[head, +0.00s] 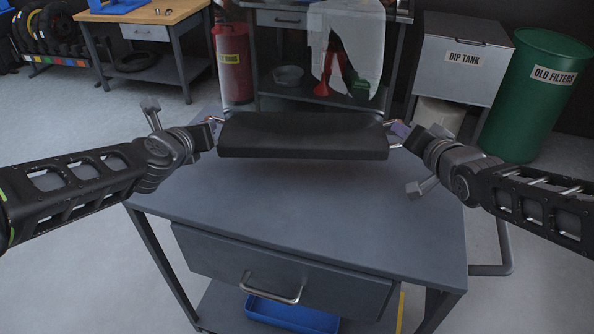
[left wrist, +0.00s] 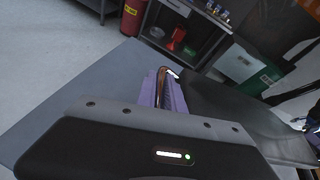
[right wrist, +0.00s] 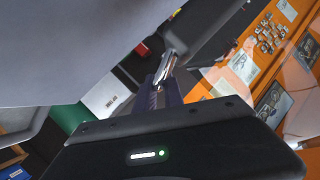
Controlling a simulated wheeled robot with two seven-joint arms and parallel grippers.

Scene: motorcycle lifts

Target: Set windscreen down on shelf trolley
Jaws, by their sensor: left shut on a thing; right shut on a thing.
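The windscreen is a clear, barely visible pane on a thick black base (head: 303,137) with a metal loop handle at each end. The base is level over the far part of the shelf trolley's grey top (head: 300,205); whether it touches the top I cannot tell. My left gripper (head: 213,121) is shut on the left handle, and my right gripper (head: 396,131) on the right handle. In the left wrist view the purple-grey fingers (left wrist: 165,90) hold the left handle. In the right wrist view the fingers (right wrist: 160,90) hold the right handle, with the black base (right wrist: 210,35) beyond.
The trolley has a drawer (head: 280,277) and a blue tray (head: 290,314) on its lower shelf. Behind stand a red drum (head: 233,62), a bench with a red funnel, a dip tank (head: 463,60) and a green filter bin (head: 537,90). The trolley's front top is clear.

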